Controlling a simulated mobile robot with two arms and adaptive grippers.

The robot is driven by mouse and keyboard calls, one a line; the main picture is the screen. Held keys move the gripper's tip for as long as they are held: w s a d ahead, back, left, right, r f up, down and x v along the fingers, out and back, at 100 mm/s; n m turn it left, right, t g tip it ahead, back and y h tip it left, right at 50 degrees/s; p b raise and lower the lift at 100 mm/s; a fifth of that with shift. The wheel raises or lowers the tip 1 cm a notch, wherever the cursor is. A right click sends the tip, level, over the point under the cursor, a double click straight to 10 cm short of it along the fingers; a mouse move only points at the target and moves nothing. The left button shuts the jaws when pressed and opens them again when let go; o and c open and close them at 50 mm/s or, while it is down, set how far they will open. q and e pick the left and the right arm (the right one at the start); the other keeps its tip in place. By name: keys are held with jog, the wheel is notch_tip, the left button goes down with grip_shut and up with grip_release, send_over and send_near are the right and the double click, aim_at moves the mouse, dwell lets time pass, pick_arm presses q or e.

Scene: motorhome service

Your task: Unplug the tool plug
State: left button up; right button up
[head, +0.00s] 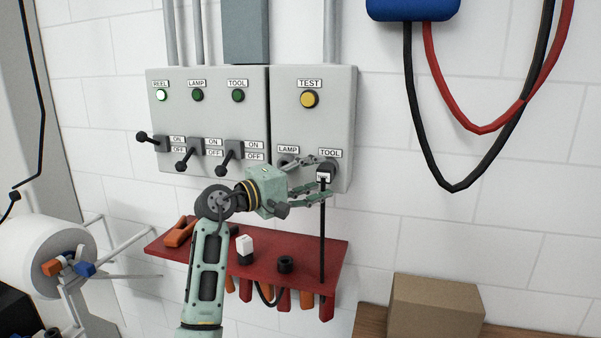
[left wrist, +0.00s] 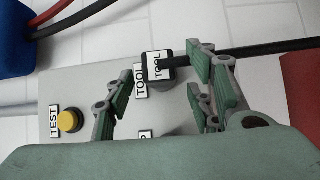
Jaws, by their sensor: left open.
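The tool plug (head: 324,177) is dark with a white TOOL label and sits at the TOOL socket on the right half of the grey panel (head: 338,110). Its black cable (head: 323,235) hangs straight down. My left gripper (head: 318,176) is open at the plug, with one finger above and one below it. In the left wrist view the plug (left wrist: 160,67) shows between the spread fingertips (left wrist: 162,68), with a visible gap on each side. The socket behind the plug is hidden. My right gripper is not in view.
The panel has three levers (head: 229,155); REEL is up, LAMP and TOOL are down. A red shelf (head: 325,262) below holds a white plug (head: 245,247) and orange-handled tools. A cardboard box (head: 433,308) stands lower right. Red and black cables (head: 452,187) hang at right.

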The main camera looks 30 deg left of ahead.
pick_arm(q)
jog(key=shift+w+d+r, duration=0.1)
jog(key=shift+w+d, duration=0.1)
jog(key=shift+w, duration=0.3)
jog(key=c, duration=1.3)
jog(key=o, duration=0.6)
jog(key=shift+c, duration=0.2)
grip_shut()
jog(key=shift+r, duration=0.1)
jog(key=shift+s+f, duration=0.15)
jog(key=shift+f, duration=0.05)
